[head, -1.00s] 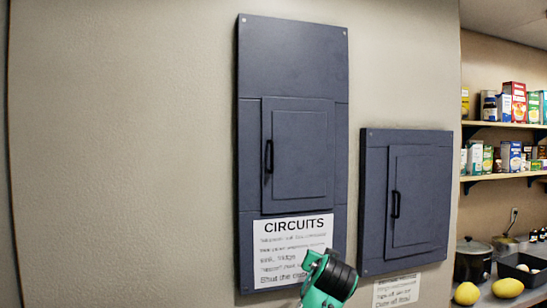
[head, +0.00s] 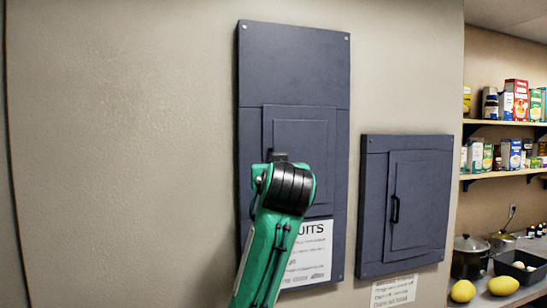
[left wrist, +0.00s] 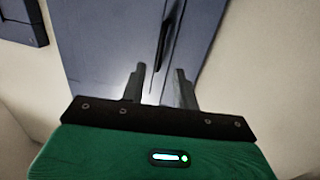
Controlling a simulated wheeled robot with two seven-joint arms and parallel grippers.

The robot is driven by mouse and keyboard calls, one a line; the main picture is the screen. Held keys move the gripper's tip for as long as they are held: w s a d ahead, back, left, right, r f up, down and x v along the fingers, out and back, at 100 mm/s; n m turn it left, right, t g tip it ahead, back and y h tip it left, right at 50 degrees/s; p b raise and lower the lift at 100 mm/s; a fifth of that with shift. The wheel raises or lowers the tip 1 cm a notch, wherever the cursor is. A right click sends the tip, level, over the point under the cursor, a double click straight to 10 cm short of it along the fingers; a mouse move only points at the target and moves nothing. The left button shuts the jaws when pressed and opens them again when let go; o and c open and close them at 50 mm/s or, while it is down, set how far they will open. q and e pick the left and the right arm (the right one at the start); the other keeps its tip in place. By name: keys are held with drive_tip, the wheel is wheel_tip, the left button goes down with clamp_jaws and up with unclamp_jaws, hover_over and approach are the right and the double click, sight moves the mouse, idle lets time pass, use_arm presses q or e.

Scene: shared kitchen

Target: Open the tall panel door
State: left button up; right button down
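The tall panel (head: 292,65) is a dark blue-grey box on the wall, with a raised door (head: 318,135) in its middle. The door is closed. My left arm covers its lower left part and hides its handle in the head view. The left wrist view shows the black handle (left wrist: 163,42) on the panel face, just beyond the fingertips. My left gripper (left wrist: 160,84) is open, its two fingers apart with nothing between them. In the head view it is mostly hidden behind my green wrist. My right gripper is not in view.
A smaller panel (head: 375,220) with its own closed door and black handle hangs to the right. A white circuits sign (head: 312,255) is partly covered by my arm. Shelves (head: 500,123) with boxes and a counter with yellow fruit (head: 503,286) are farther right. The left wall is bare.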

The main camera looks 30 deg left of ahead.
use_arm(q)
drive_tip(key=p+x, duration=0.3)
drive_tip(key=x, duration=0.4)
clamp_jaws()
